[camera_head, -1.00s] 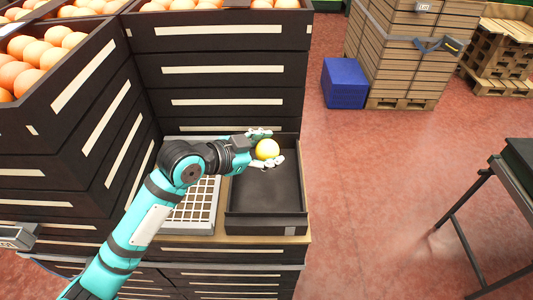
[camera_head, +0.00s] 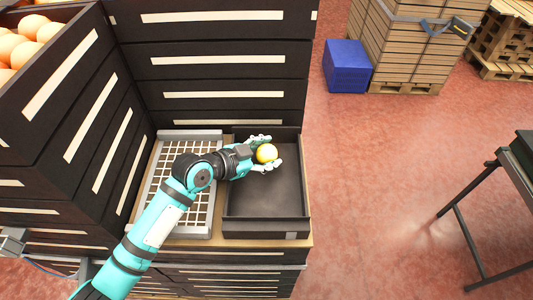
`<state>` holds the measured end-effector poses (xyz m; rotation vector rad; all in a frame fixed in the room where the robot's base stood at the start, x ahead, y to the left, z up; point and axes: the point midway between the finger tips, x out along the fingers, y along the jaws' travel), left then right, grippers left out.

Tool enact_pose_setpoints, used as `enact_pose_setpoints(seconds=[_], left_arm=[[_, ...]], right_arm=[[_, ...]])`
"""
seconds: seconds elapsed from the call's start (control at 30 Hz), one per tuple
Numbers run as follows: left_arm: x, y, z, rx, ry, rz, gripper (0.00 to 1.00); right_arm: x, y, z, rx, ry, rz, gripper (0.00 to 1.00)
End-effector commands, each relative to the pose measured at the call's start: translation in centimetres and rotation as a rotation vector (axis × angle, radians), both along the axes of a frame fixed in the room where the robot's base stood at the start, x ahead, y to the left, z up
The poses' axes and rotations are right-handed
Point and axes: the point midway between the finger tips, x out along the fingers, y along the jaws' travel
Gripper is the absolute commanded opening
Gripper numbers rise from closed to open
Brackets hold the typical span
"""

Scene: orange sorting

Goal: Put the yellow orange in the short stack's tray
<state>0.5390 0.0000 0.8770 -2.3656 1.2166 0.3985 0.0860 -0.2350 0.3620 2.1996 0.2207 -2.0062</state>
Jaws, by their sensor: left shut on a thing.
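The yellow orange (camera_head: 266,153) is in my left gripper (camera_head: 268,151), which is shut on it with the fingers on either side. The gripper and the orange are over the back part of a black, open tray (camera_head: 265,235) on top of the short stack. How high above the tray floor they are I cannot tell. The visible floor of the tray is empty. My right gripper is not in view.
A white grid tray (camera_head: 157,211) lies left of the black tray, partly under my left arm. Tall stacks of black crates stand behind (camera_head: 225,60) and at left (camera_head: 75,110), with oranges (camera_head: 38,28) in the left one. A blue box (camera_head: 347,66) and a dark table (camera_head: 515,170) stand right; red floor between is clear.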

Motion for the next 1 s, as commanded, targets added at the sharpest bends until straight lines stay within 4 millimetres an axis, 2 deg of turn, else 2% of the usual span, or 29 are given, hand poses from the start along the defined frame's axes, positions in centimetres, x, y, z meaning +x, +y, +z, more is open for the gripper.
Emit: enact_pose_setpoints(seconds=[0.37,0.4,0.57,0.87,1.0], left_arm=[[0.0,0.0,-0.8,0.000,-0.002,0.000,0.16],[0.0,0.0,-0.7,0.000,-0.002,0.000,0.53],[0.0,0.0,-0.7,0.000,-0.002,0.000,0.73],[0.0,0.0,-0.3,0.000,-0.002,0.000,0.73],[-0.8,1.2,0.1,0.003,-0.003,0.001,0.73]], right_arm=[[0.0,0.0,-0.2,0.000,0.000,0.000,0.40],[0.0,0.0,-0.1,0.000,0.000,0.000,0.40],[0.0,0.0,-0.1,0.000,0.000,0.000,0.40],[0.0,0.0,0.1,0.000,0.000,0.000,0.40],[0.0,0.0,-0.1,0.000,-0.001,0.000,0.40]])
